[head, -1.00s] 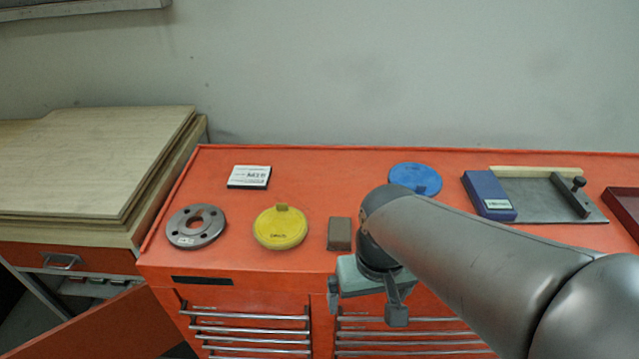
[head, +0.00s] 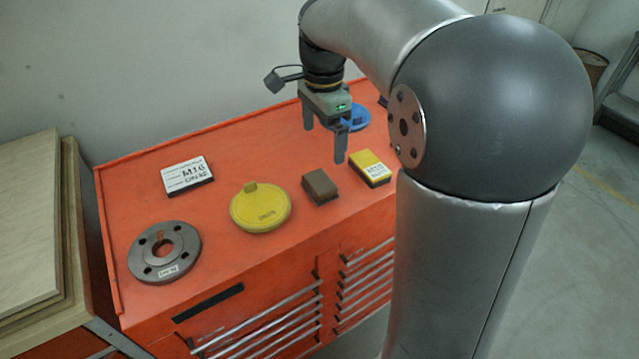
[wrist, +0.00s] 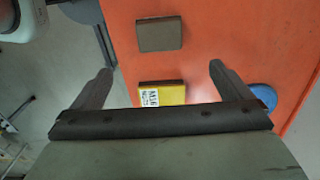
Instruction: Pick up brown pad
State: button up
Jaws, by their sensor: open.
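The brown pad (head: 320,187) is a small block lying on the orange cabinet top near its front edge, between the yellow disc and a yellow-and-white box. In the wrist view the brown pad (wrist: 159,34) lies beyond the fingertips, near the top of the picture. My gripper (head: 324,142) is open and empty, held above the cabinet top, behind the pad in the head view. In the wrist view my gripper (wrist: 162,72) shows its two fingers spread wide, with the yellow-and-white box (wrist: 162,94) seen between them.
The yellow disc (head: 260,207) lies left of the pad and the yellow-and-white box (head: 370,167) right of it. A steel flange (head: 164,252), a white-labelled box (head: 187,175) and a blue disc (head: 355,117) also lie on the orange cabinet top (head: 235,165). Wooden boards (head: 25,225) stand at left.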

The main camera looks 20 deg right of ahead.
send_over(319, 181)
jog(key=f, duration=0.7)
jog(key=shift+w+d, duration=0.15)
jog(key=shift+d, duration=0.2)
jog(key=shift+a+f+p, duration=0.15)
jog(key=shift+f+p, duration=0.25)
jog(key=shift+f, duration=1)
jog(key=shift+a+f+p, duration=0.15)
jog(key=shift+f+p, duration=0.2)
jog(key=shift+f, duration=1.05)
jog(key=shift+c, duration=0.4)
jog(key=c, duration=1)
